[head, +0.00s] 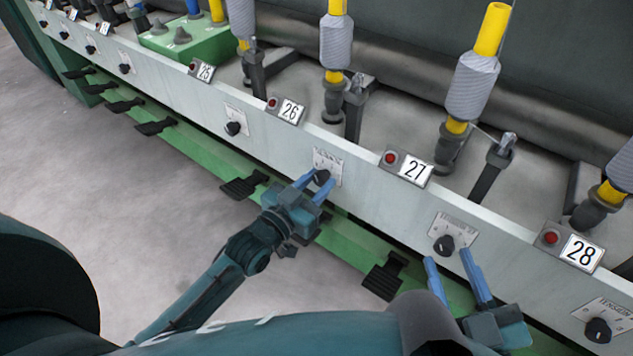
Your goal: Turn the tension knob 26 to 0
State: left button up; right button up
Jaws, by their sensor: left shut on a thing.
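The tension knob 26 (321,176) is a small black knob on the pale front rail, below and right of the number plate 26 (289,110). Its pale scale plate (327,158) shows just above it, with marks too small to read. My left gripper (316,179) is shut on this knob, one blue finger on each side. The fingers hide part of the knob, and its pointer cannot be made out. My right gripper (448,256) is open and empty, its blue fingers spread just below the tension knob 27 (443,245).
Other black knobs sit along the rail, including one below plate 25 (233,128) and one below plate 28 (598,330). Black pedals (244,187) stick out below the rail. Yellow spindles with grey yarn (472,86) stand behind it. Grey floor (110,170) is clear at left.

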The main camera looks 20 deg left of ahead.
pick_arm(q)
jog(key=shift+r+n+p, duration=0.1)
jog(key=shift+n+p, duration=0.2)
jog(key=shift+p, duration=0.1)
pick_arm(e)
jog(key=shift+r, duration=0.25)
pick_arm(q)
jog(key=shift+n+p, duration=0.5)
jog(key=shift+p, duration=0.05)
jog(key=shift+r+n+p, duration=0.1)
jog(key=shift+n+p, duration=0.95)
jog(key=shift+n, duration=0.15)
jog(key=n+p, duration=0.1)
jog(key=n, duration=0.1)
jog(key=shift+n, duration=0.3)
jog(key=shift+n+p, duration=0.55)
jog(key=shift+n, duration=1.05)
pick_arm(e)
jog(key=shift+s+d+f+m+g+h, duration=0.1)
jog(key=shift+d+f+m+g+h, duration=0.1)
jog(key=shift+d+m+g+h, duration=0.5)
jog(key=shift+d+f+m+g+h, duration=0.15)
jog(key=shift+d+m+g+h, duration=0.2)
jog(key=shift+g+h, duration=0.65)
pick_arm(q)
jog(key=o, duration=0.9)
jog(key=shift+d, duration=0.1)
jog(key=shift+o, duration=0.2)
